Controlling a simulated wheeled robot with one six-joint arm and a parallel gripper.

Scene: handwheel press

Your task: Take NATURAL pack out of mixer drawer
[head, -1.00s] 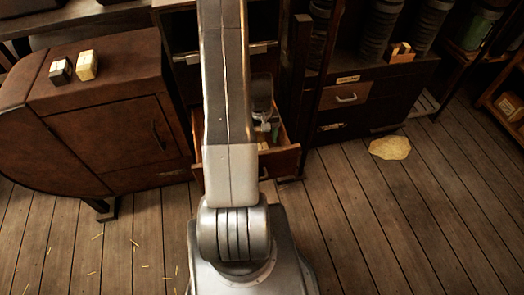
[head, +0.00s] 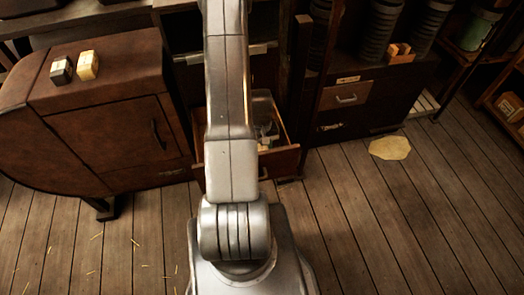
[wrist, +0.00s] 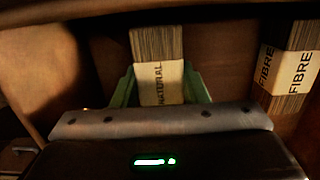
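In the wrist view the NATURAL pack (wrist: 160,82), a stack with a cream band, stands between the two green fingers of my gripper (wrist: 161,84). One finger is close along each side of it; whether they press on it I cannot tell. The pack's near end is hidden behind my gripper body. The FIBRE pack (wrist: 289,70) stands apart to the right. In the head view the mixer drawer (head: 280,159) is pulled open, with my gripper (head: 268,140) down inside it, partly hidden by my arm.
A brown cabinet (head: 115,135) stands left of the drawer, with a dark pack (head: 61,70) and a cream pack (head: 88,65) on top. A dark post (head: 300,90) rises close to the drawer's right. A pale patch (head: 390,148) lies on the open floor at right.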

